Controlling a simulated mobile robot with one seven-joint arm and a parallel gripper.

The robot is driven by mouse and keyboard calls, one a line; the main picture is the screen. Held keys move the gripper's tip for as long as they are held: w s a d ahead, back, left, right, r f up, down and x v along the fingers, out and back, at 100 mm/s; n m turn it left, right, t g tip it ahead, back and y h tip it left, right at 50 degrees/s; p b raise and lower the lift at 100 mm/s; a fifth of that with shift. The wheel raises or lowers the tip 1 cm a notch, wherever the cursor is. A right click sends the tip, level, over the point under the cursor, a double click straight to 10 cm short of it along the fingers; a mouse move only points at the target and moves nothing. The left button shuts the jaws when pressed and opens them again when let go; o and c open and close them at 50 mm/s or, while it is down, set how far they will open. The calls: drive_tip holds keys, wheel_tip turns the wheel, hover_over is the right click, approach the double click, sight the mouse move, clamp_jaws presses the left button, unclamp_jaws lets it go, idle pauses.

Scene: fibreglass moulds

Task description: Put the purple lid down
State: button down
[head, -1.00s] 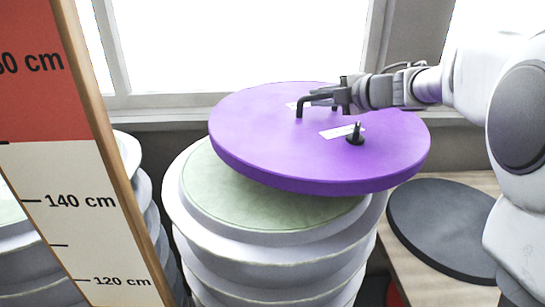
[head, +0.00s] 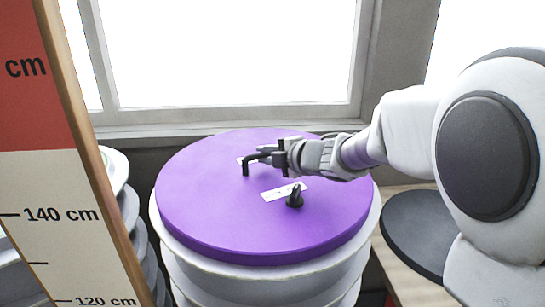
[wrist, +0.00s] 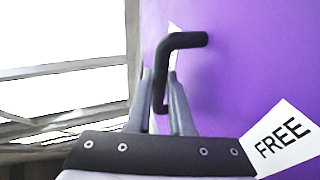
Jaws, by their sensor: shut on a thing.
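The purple lid (head: 220,210) is a large round disc lying about level over the top of the white mould stack (head: 270,270). It covers the stack's green top, and a white rim shows around its edge. I cannot tell for sure whether it bears fully on the stack. My gripper (head: 264,153) is shut on the handle. In the wrist view, my gripper (wrist: 160,88) has a finger on each side of the handle (wrist: 180,41), with the purple lid (wrist: 250,65) beyond.
A dark grey disc (head: 415,228) lies on a wooden surface at the right, partly behind my arm. A height board (head: 55,185) stands at the left, with more stacked pale moulds (head: 131,210) behind it. A window (head: 230,55) and its sill are at the back.

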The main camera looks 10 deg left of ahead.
idle(0.3)
drive_tip(key=c, duration=0.8)
unclamp_jaws()
drive_tip(key=shift+f, duration=0.15)
